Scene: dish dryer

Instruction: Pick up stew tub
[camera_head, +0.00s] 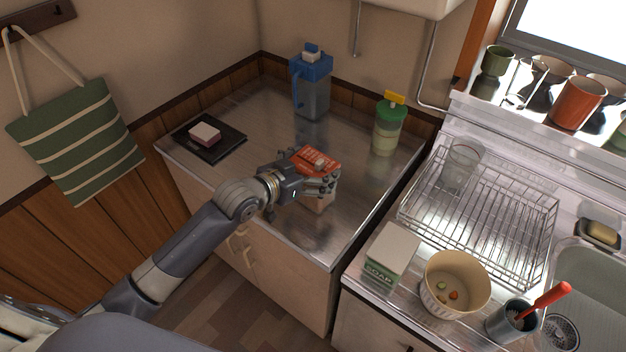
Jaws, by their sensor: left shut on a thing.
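A small pale tub with an orange-red lid (318,157), which I take to be the stew tub, is near the front of the metal counter (352,185) in the head view. My left gripper (322,181) reaches in from the left and is shut on this tub. Its fingers cover much of the tub's side, so only the lid and part of the lower body show. I cannot tell whether the tub's base touches the counter. My right gripper is not in view.
A blue-lidded pitcher (314,98) and a green-lidded jar (387,135) stand behind. A black tray (228,147) with a pink-white block lies left. Across a gap are a wire dish rack (500,215), a soap box (392,255) and a cream bowl (436,305).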

